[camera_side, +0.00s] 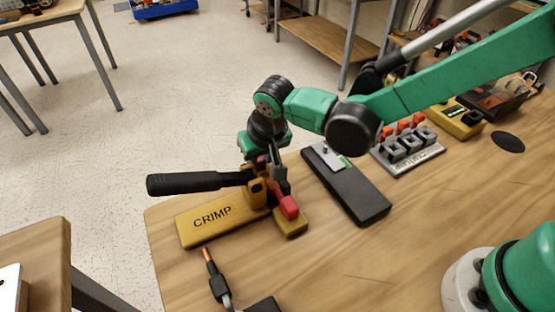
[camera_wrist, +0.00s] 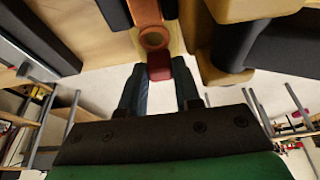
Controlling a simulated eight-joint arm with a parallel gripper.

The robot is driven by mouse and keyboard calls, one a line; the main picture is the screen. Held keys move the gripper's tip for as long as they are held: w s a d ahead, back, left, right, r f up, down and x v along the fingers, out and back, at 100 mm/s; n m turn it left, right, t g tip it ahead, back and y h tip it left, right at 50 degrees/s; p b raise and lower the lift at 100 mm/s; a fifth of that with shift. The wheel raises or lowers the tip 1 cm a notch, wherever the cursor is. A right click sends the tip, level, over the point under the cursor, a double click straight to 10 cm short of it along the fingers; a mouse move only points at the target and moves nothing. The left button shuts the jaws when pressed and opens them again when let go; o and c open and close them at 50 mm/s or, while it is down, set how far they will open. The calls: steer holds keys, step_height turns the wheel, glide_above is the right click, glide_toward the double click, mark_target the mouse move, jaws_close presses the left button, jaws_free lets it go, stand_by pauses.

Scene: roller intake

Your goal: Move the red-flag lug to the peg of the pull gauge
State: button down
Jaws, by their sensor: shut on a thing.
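My gripper (camera_side: 281,186) points down beside the yellow crimp tool in the side view. In the wrist view its dark fingers (camera_wrist: 160,88) are shut on the red flag of a lug (camera_wrist: 158,68), with a copper-coloured ring (camera_wrist: 153,39) beyond the fingertips. In the side view a red part (camera_side: 288,207) shows at the fingertips, above the tool's yellow end block; I cannot tell whether it is the flag. A long black device (camera_side: 358,191) with a metal plate, a small peg and a green display, apparently the pull gauge, lies right of my gripper.
The crimp tool (camera_side: 210,222) has a black handle (camera_side: 195,183) reaching left. A cable (camera_side: 217,284) with a copper end lies in front. A rack (camera_side: 413,158) with grey holders and red-orange parts stands behind right, near a yellow device (camera_side: 455,121). The table's (camera_side: 365,270) front middle is clear.

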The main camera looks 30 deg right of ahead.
steer(key=shift+r, duration=0.15)
steer(key=shift+r, duration=2.85)
steer(key=shift+r, duration=1.5)
steer(key=shift+d, duration=0.1)
steer(key=d, duration=1.2)
steer(key=shift+d, duration=0.4)
steer(key=shift+s, duration=0.1)
steer(key=shift+f, duration=3.2)
